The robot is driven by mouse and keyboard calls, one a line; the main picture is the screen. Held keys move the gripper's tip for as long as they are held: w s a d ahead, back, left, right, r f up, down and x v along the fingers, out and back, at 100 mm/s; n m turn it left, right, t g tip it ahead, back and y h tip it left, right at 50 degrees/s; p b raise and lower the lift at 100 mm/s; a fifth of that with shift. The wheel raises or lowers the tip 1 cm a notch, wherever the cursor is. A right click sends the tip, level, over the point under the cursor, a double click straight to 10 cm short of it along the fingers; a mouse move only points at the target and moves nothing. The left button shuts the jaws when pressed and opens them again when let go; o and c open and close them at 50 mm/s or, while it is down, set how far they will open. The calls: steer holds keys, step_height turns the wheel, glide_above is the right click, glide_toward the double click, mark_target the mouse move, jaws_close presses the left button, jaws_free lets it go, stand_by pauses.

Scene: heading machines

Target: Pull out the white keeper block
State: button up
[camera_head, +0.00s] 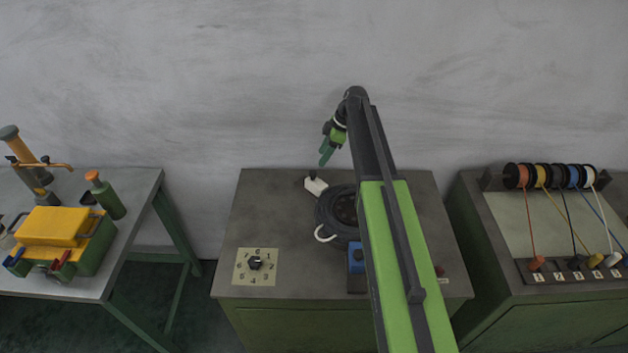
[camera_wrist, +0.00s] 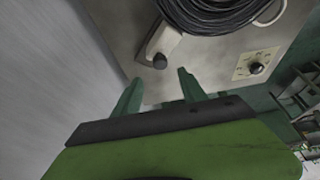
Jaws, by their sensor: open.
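The white keeper block (camera_head: 316,186) lies on the grey bench top just left of and behind a dark round coil (camera_head: 331,205). A small black knob stands on its far end. In the wrist view the white keeper block (camera_wrist: 166,38) is beyond my fingertips, beside the black coil (camera_wrist: 215,12), with the black knob at its near end. My gripper (camera_head: 325,156) is above and a little behind the block, apart from it. In the wrist view my gripper (camera_wrist: 158,84) has its two green fingers spread, with nothing between them.
A numbered dial plate (camera_head: 255,266) is at the front left of the bench, and a blue part (camera_head: 356,257) stands near the coil. A left table (camera_head: 135,187) holds a yellow-topped box. A right bench holds coloured spools (camera_head: 548,176). The bench top left of the block is clear.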

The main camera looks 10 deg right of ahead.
mark_target(314, 172)
steer(key=b+x, duration=0.6)
steer(key=x, duration=0.2)
steer(key=shift+f, duration=0.1)
steer(key=shift+a+f, duration=0.15)
steer(key=shift+f, duration=0.1)
steer(key=shift+r, duration=0.1)
jaws_close()
stand_by(0.7)
